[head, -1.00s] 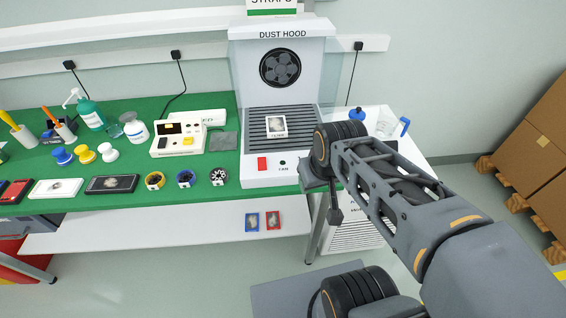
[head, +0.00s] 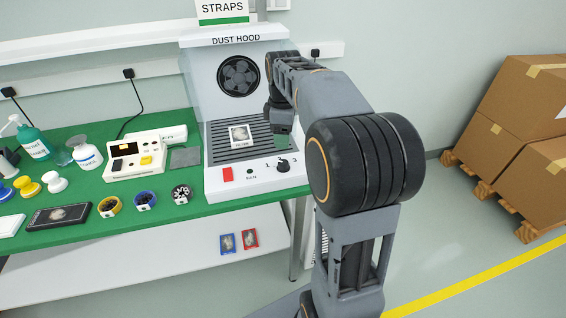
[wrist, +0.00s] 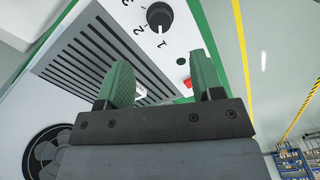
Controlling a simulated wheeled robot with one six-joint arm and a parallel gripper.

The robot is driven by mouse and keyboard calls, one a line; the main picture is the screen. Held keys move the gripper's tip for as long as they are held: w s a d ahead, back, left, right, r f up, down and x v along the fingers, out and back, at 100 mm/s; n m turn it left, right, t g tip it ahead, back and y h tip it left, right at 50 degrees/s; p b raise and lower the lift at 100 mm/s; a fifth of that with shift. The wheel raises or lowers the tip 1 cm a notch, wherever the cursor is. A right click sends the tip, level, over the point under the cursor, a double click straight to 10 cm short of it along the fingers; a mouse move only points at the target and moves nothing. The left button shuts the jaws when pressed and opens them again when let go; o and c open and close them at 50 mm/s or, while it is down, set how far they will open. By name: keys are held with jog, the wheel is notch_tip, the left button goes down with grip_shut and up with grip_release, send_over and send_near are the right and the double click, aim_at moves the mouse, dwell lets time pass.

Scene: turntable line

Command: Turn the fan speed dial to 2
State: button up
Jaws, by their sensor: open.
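The black fan speed dial (head: 283,167) is on the front right of the white dust hood (head: 245,183), with numbers 1 to 3 around it. In the wrist view the dial (wrist: 159,14) is at the top edge, its white mark seeming to point toward 1. My gripper (wrist: 162,60) is open, its two green fingers apart and empty. In the head view my gripper (head: 281,141) hangs just above and behind the dial, over the hood's right side. The fingers look apart from the dial.
A red switch (head: 227,174) and a small dark indicator (head: 250,171) are left of the dial. A framed card (head: 240,136) lies on the hood's grille. Rolls, a controller box (head: 135,155) and bottles stand on the green table to the left. Boxes (head: 520,115) stand at right.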

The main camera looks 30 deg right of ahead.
aim_at(283, 162)
notch_tip(283, 162, down, 10)
jog(key=shift+r+b, duration=0.1)
jog(key=shift+b, duration=0.4)
jog(key=shift+c, duration=0.4)
jog(key=c, duration=0.8)
jog(key=shift+c, duration=0.3)
jog(key=shift+r, duration=0.1)
jog(key=m+p, duration=0.2)
jog(key=m, duration=0.4)
jog(key=m+p, duration=0.1)
jog(key=m, duration=0.4)
jog(key=shift+m, duration=0.3)
jog(key=shift+p, duration=0.3)
